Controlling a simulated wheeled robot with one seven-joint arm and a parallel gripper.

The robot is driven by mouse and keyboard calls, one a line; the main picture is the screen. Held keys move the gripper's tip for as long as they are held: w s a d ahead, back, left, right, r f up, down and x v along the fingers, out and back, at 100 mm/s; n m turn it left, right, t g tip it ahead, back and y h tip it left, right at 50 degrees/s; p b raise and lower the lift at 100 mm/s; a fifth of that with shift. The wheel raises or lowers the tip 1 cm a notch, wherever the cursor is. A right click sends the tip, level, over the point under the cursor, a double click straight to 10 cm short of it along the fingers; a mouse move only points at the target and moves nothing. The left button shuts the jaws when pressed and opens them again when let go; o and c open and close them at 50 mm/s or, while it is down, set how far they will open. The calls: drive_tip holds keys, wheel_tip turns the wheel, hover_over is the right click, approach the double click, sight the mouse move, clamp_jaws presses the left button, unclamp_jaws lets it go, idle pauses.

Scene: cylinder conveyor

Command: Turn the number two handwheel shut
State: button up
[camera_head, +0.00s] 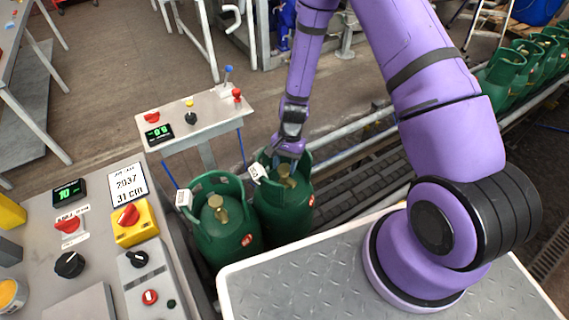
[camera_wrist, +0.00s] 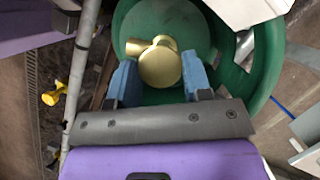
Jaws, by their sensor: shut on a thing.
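Two green gas cylinders stand side by side on the conveyor: a left one (camera_head: 228,238) and a right one (camera_head: 284,212). Each has an open collar, a white tag and a brass valve on top. My gripper (camera_head: 287,158) reaches down into the right cylinder's collar from above. In the wrist view the brass handwheel (camera_wrist: 160,67) lies between my two blue finger pads, and my gripper (camera_wrist: 161,80) is shut on it. The valve body (camera_wrist: 145,46) shows behind the handwheel, inside the green collar (camera_wrist: 240,80). The tag numbers are too small to read.
A grey control stand (camera_head: 195,120) with red and yellow knobs is behind the left cylinder. A larger console (camera_head: 90,235) with dials and a display is at left. More green cylinders (camera_head: 503,72) line up at far right. The conveyor rollers (camera_head: 360,182) right of the held cylinder are bare.

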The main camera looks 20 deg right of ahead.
drive_tip(key=shift+m, duration=0.6)
drive_tip(key=o, duration=0.9)
drive_tip(key=v, duration=1)
drive_tip(key=shift+d+r, duration=0.25)
drive_tip(key=shift+r, duration=0.1)
